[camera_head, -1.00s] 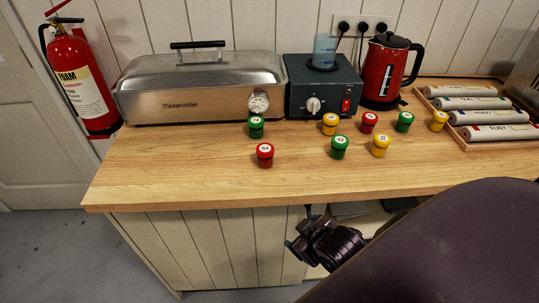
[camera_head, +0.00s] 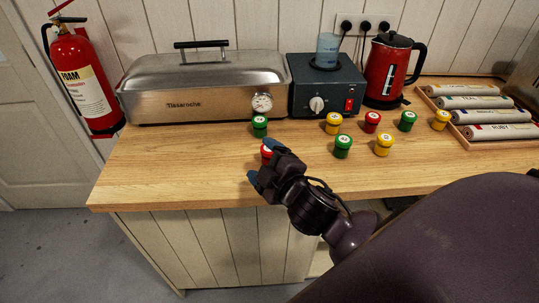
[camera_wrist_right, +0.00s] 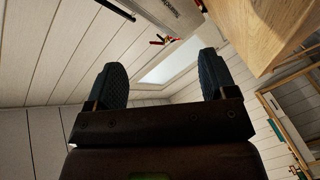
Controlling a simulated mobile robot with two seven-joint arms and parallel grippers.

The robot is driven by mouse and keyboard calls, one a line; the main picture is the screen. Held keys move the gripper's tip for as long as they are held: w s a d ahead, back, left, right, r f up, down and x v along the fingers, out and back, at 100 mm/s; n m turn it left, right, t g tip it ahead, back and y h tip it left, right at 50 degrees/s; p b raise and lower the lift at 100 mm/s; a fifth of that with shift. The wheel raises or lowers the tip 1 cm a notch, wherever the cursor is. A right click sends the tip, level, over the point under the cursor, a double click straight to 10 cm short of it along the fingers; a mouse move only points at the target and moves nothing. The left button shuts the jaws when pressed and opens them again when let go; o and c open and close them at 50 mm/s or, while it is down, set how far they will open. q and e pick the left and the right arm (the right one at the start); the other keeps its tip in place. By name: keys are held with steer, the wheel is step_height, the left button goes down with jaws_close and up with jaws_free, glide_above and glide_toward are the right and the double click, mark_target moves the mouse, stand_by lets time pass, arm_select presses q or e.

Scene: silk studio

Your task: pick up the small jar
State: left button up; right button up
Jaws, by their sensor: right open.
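Several small jars with coloured lids stand on the wooden counter. A red jar (camera_head: 266,151) near the front is partly hidden behind my right gripper (camera_head: 262,162). A green jar (camera_head: 260,126) stands behind it, and another green jar (camera_head: 343,146) and a yellow jar (camera_head: 384,144) stand to the right. Farther back are a yellow jar (camera_head: 333,123), a red jar (camera_head: 372,122), a green jar (camera_head: 407,121) and a yellow jar (camera_head: 440,119). My right gripper is open; in the right wrist view (camera_wrist_right: 165,85) nothing is between its fingers. My left gripper is not in view.
A steel box (camera_head: 205,90) with a lid and gauge, a dark heater unit (camera_head: 312,96) with a blue beaker (camera_head: 327,50), and a red kettle (camera_head: 388,75) line the back. A tray of rolls (camera_head: 462,134) is at right. The counter's front left (camera_head: 170,175) is clear.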

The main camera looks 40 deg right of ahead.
steer(key=w+a+r+n+t+y, duration=0.1)
steer(key=w+a+r+n+y, duration=0.2)
steer(key=a+r+n+y, duration=0.9)
steer(key=n+g+h, duration=1.1)
steer(key=n+g, duration=0.7)
steer(key=n, duration=1.3)
glide_above(270, 153)
steer(key=w+d, duration=0.1)
steer(key=d, duration=0.1)
steer(key=f, duration=0.9)
steer(key=shift+w+a, duration=0.15)
steer(key=shift+a, duration=0.05)
steer(key=shift+d+f, duration=0.15)
steer(key=shift+f, duration=0.05)
step_height(270, 153, down, 5)
steer(key=shift+r, duration=0.1)
steer(key=f, duration=0.2)
steer(key=a+f, duration=0.1)
steer(key=f, duration=0.1)
steer(key=shift+w+f, duration=0.15)
steer(key=shift+f, duration=0.5)
steer(key=c, duration=1)
